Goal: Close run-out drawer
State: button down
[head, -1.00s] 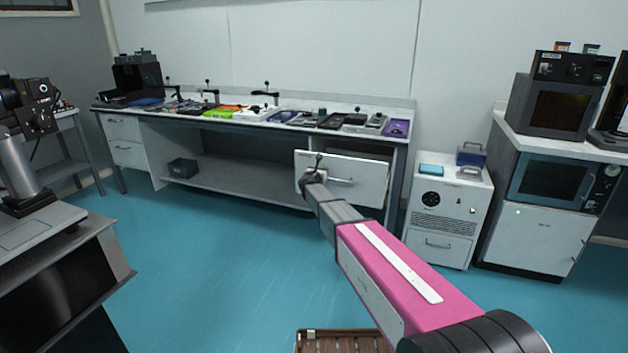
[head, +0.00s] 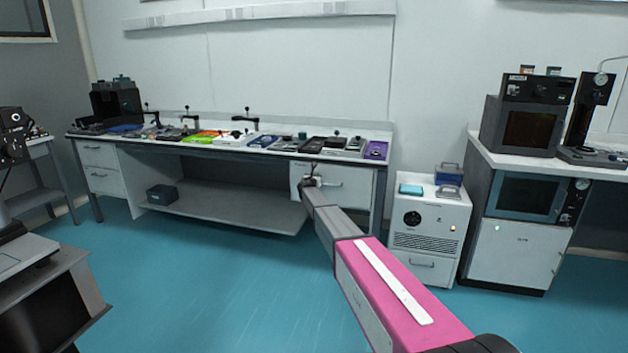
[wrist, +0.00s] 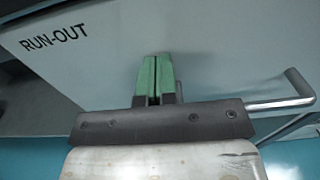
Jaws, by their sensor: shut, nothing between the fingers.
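The run-out drawer (head: 349,186) is a white front at the right end of the long bench, just under its top. In the wrist view its face (wrist: 215,60) carries the label "RUN-OUT" and a metal bar handle (wrist: 285,103) to the right. My gripper (head: 311,180) is at the left part of this front in the head view. In the wrist view my green fingertips (wrist: 153,75) are shut together with nothing between them, at the drawer face between label and handle. I cannot tell whether they touch it. The drawer front looks about level with the bench front.
The long bench (head: 230,149) carries several trays and tools. A white cabinet unit (head: 430,240) stands right of it, and a table with dark ovens (head: 523,125) is farther right. A dark instrument stand (head: 50,300) is at the left. Blue floor (head: 220,290) is clear in between.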

jog(key=shift+w+d+r, duration=0.1)
jog(key=shift+w+d, duration=0.05)
jog(key=shift+w, duration=0.35)
jog(key=v, duration=1.5)
jog(key=s+d+f+m+g+h, duration=0.1)
jog(key=s+d+f+m+g, duration=0.2)
jog(key=s+d+m, duration=0.45)
jog(key=s+d+f+m+g, duration=0.25)
jog(key=s+d+m, duration=0.2)
jog(key=s, duration=0.65)
jog(key=s+d+f+m+g+h, duration=0.1)
jog(key=s+d+f+m+g, duration=0.35)
jog(key=s, duration=0.45)
jog(key=s+a+f+m+g+y, duration=0.1)
jog(key=s+m+g+y, duration=0.2)
jog(key=s+m, duration=0.4)
jog(key=s+a+f+m+g+y, duration=0.1)
jog(key=s+m+g+y, duration=0.3)
jog(key=s, duration=2)
jog(key=m+y, duration=0.1)
jog(key=m, duration=0.3)
jog(key=shift+a, duration=0.35)
jog(key=shift+f+m, duration=0.15)
jog(key=shift+m, duration=0.1)
